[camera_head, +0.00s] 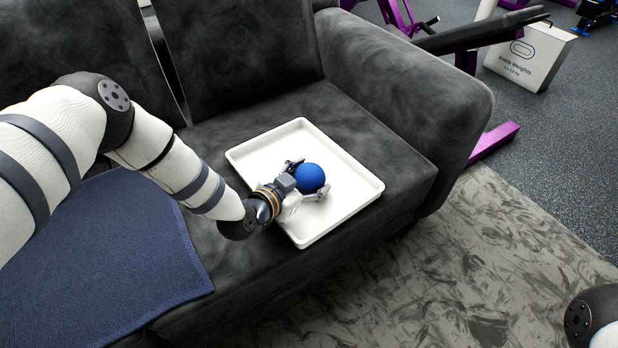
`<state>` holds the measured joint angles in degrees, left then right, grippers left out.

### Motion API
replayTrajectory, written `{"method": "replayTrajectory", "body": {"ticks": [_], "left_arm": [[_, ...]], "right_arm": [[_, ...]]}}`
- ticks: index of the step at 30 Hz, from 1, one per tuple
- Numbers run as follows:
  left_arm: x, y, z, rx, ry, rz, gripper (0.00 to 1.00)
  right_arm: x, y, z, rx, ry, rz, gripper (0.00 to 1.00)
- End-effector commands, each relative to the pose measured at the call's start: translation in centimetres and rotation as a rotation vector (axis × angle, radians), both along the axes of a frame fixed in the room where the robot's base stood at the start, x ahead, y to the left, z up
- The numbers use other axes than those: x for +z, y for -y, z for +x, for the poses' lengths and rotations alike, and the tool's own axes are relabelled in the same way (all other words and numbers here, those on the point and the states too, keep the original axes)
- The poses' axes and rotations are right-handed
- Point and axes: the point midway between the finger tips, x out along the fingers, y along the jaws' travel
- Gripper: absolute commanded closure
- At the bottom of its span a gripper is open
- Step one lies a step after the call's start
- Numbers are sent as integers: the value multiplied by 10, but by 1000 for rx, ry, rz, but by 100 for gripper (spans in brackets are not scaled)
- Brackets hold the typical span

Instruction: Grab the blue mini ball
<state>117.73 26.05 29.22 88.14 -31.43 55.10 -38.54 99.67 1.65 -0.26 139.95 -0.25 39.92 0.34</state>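The blue mini ball (310,178) is at the middle of a white rectangular tray (352,207), which lies on the dark sofa seat. My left gripper (308,178) reaches in from the left over the tray's near-left rim. Its two fingers are on opposite sides of the ball, one at its upper left and one at its lower right. From this view I cannot tell whether the fingers press on the ball or leave a small gap. The ball's lower left side is partly hidden by the gripper. My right gripper is out of view.
The dark grey sofa has backrest cushions (240,50) behind the tray and an armrest (410,75) to its right. A blue towel (110,265) lies on the seat at left. A patterned rug (480,260) covers the floor at right. An ankle weights box (528,57) stands beyond.

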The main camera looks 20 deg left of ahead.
Motion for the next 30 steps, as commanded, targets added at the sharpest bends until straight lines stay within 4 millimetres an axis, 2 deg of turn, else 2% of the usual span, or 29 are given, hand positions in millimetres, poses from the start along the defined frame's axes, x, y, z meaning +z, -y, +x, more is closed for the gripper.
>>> {"method": "replayTrajectory", "body": {"ticks": [11, 14, 18, 24, 30], "left_arm": [[2, 0, 0, 1, 0, 0, 62], [12, 0, 1, 1, 2, 0, 62], [41, 3, -1, -2, 4, -2, 62], [98, 40, -31, -7, 6, -1, 62], [118, 84, -69, -5, 0, 0, 62]], "right_arm": [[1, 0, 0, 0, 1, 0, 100], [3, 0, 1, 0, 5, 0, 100], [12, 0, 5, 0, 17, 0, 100], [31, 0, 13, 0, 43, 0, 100], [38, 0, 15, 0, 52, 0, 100]]}}
